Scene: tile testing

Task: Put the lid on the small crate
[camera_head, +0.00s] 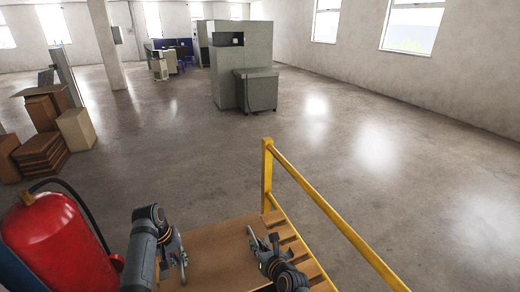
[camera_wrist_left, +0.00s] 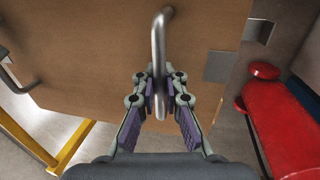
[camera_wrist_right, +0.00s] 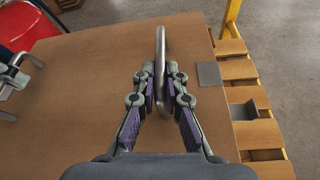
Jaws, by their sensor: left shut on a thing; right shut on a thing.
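The lid, a flat brown wooden board (camera_head: 218,255), lies in front of me at the bottom of the head view, with metal handles and grey metal plates. My left gripper (camera_head: 181,259) is shut on one bent metal handle (camera_wrist_left: 158,45). My right gripper (camera_head: 262,243) is shut on the other handle (camera_wrist_right: 161,50). The board fills much of both wrist views. Wooden slats (camera_wrist_right: 250,130) show beside and below its edge in the right wrist view. I cannot tell whether they belong to the small crate, which is otherwise hidden, or whether the board rests on it.
A yellow rail (camera_head: 320,208) runs along the right side of the board. A red fire extinguisher (camera_head: 55,245) stands close at the left. Brown boxes (camera_head: 42,150) are stacked farther left. Grey cabinets (camera_head: 240,65) stand far back. The floor between is clear.

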